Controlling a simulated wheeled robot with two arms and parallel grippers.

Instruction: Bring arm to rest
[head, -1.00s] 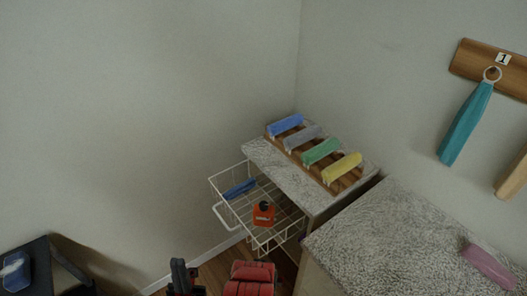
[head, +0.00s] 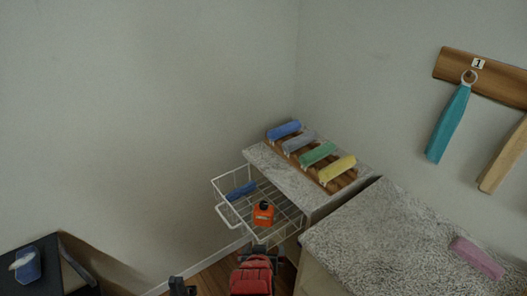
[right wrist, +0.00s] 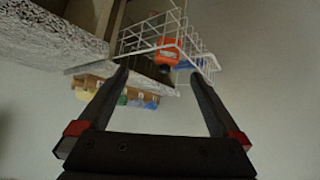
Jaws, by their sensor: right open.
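My right gripper (right wrist: 158,74) shows in the right wrist view with its two dark fingers wide apart and nothing between them. The white wire basket (right wrist: 165,38) lies beyond its fingertips. My left gripper (head: 182,287) shows only as dark tips at the bottom edge of the head view, and its opening is unclear. A red and dark part of my own arm shows at the bottom centre, in front of the basket. In the head view, the basket (head: 226,184) holds an orange bottle (head: 263,215) and a blue rolled towel (head: 241,190).
Blue (head: 284,131), grey (head: 299,142), green (head: 318,153) and yellow (head: 338,168) towels lie on a wooden rack on the shelf. A pink towel (head: 477,257) lies on the near counter (head: 370,235). A dark stand (head: 45,262) is at lower left.

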